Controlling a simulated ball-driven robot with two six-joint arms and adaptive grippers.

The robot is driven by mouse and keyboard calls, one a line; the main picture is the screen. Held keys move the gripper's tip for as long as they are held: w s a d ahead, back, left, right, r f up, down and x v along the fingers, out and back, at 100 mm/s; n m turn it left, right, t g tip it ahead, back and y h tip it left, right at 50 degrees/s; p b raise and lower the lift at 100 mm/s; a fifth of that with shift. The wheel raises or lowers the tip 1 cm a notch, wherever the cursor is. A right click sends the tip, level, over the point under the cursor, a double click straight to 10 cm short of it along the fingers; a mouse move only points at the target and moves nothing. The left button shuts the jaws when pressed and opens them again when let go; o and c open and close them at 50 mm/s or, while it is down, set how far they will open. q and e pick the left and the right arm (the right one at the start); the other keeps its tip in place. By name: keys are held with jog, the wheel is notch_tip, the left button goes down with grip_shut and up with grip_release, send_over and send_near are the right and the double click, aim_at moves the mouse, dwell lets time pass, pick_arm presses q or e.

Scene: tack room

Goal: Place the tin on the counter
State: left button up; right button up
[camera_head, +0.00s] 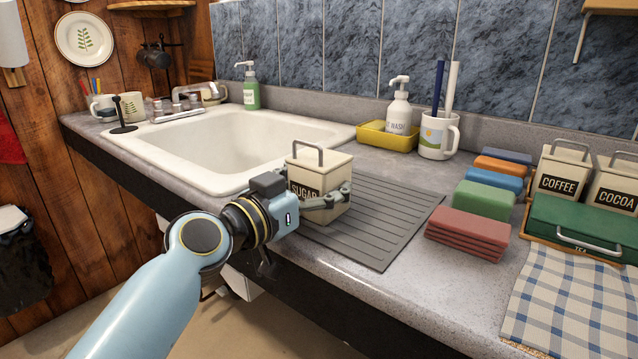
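A cream tin labelled SUGAR (336,173), with a lid and a grey loop handle, is upright at the near left part of the grey ribbed mat on the counter (400,289). My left gripper (318,190) reaches it from the left at mid-height. One finger lies across its near side; the other is mostly hidden behind the tin. The fingers appear closed around the tin. I cannot tell whether its base touches the mat (395,225). My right gripper is not in view.
A white sink (190,138) lies left of the mat. A yellow tray (372,136) with a soap bottle and a mug (438,138) stand behind.

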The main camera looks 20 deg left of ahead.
pick_arm(q)
jog(key=o, duration=1.7)
